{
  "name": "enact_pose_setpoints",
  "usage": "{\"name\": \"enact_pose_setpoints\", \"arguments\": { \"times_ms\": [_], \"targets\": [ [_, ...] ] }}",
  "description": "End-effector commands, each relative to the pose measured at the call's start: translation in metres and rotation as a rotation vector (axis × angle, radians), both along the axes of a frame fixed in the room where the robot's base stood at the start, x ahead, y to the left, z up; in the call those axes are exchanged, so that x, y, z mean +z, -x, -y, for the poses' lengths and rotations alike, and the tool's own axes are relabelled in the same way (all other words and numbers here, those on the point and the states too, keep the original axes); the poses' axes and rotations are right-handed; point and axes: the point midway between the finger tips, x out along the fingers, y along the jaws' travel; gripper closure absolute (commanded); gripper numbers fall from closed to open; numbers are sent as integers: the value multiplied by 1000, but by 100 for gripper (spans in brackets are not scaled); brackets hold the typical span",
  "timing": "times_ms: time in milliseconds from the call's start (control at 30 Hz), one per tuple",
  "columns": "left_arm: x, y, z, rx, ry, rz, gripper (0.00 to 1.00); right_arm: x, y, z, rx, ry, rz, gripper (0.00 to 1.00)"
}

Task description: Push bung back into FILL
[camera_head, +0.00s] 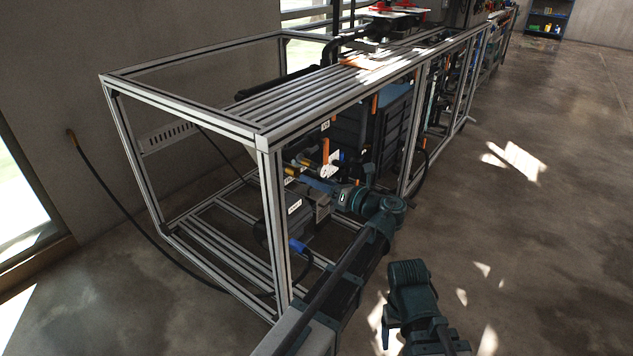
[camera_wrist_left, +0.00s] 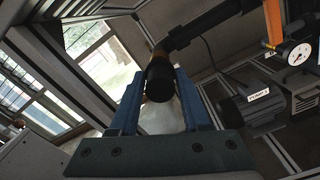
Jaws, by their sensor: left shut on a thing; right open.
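My left gripper (camera_head: 317,185) reaches into the frame beside the valves and gauge. In the left wrist view, its two blue fingers (camera_wrist_left: 160,98) are shut on a dark round piece (camera_wrist_left: 160,76), which I take to be the bung. A brass-coloured band shows just behind this piece, in line with a black pipe (camera_wrist_left: 205,22). I cannot tell whether the piece touches the pipe end. No FILL label can be read. My right gripper (camera_head: 391,330) is low in the head view, outside the frame, open and apart from everything; its fingers show poorly.
The aluminium frame (camera_head: 272,200) has posts and rails close around my left arm. A grey pump (camera_head: 283,217) with a white label stands below the gripper. A round gauge (camera_head: 326,171) and an orange handle (camera_head: 325,150) are close by. A black hose (camera_head: 130,215) hangs left. The floor at right is clear.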

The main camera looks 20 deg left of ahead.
Motion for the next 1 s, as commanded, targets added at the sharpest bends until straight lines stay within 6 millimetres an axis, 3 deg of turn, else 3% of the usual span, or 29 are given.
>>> {"name": "enact_pose_setpoints", "arguments": {
  "times_ms": [633,933,967,1000],
  "targets": [
    [0,-8,-21,1,0,0,100,0,0,0,0,0,0,26],
    [0,-7,-20,0,0,0,100,0,0,0,0,0,0,26],
    [0,-7,-20,0,0,0,51,0,0,0,0,0,0,26],
    [0,-7,-20,0,0,0,44,0,0,0,0,0,0,26]
  ]
}}
